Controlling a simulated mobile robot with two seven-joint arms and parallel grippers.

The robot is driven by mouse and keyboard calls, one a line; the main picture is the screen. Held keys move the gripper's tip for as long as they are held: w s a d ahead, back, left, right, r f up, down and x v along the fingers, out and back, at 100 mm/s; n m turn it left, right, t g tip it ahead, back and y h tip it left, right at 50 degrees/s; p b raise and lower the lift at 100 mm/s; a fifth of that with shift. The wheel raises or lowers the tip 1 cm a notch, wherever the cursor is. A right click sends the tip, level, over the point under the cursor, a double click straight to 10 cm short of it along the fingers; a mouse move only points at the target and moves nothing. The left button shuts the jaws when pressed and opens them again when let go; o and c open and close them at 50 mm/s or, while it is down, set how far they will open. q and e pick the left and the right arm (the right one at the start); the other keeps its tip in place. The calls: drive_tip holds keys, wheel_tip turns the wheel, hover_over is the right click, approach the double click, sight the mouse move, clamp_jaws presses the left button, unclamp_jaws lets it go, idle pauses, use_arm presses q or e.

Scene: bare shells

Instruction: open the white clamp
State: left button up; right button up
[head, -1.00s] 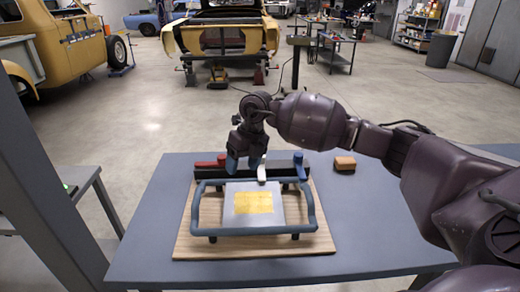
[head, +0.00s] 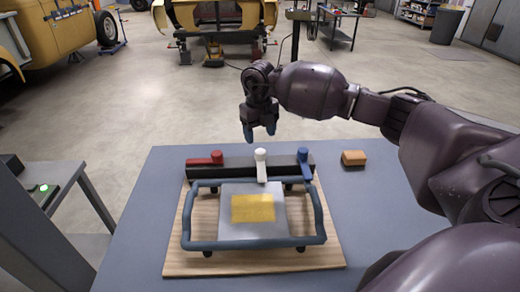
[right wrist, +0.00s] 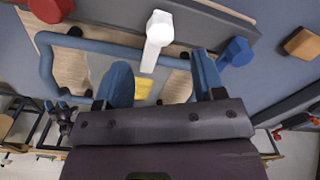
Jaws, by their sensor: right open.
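The white clamp (head: 261,165) is a lever at the middle of the dark bar (head: 230,172), along the back of the wooden board. Its arm points toward the front of the board, over the edge of the grey plate (head: 228,228) with a yellow patch. My right gripper (head: 260,134) is open and empty, pointing down just above and behind the clamp, apart from it. In the right wrist view the white clamp (right wrist: 157,42) shows beyond the two blue fingertips, roughly between them. My left gripper is not in view.
A red clamp (head: 205,160) lies sideways along the bar's left end, and a blue clamp (head: 304,166) sits at its right end. A blue tubular frame (head: 186,218) surrounds the plate. An orange-brown block (head: 354,158) stands right on the grey table (head: 385,215), which is otherwise clear.

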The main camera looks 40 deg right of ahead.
sight(260, 151)
wheel_tip(260, 151, down, 6)
drive_tip(key=shift+f, duration=0.25)
drive_tip(key=shift+c, duration=0.2)
clamp_jaws()
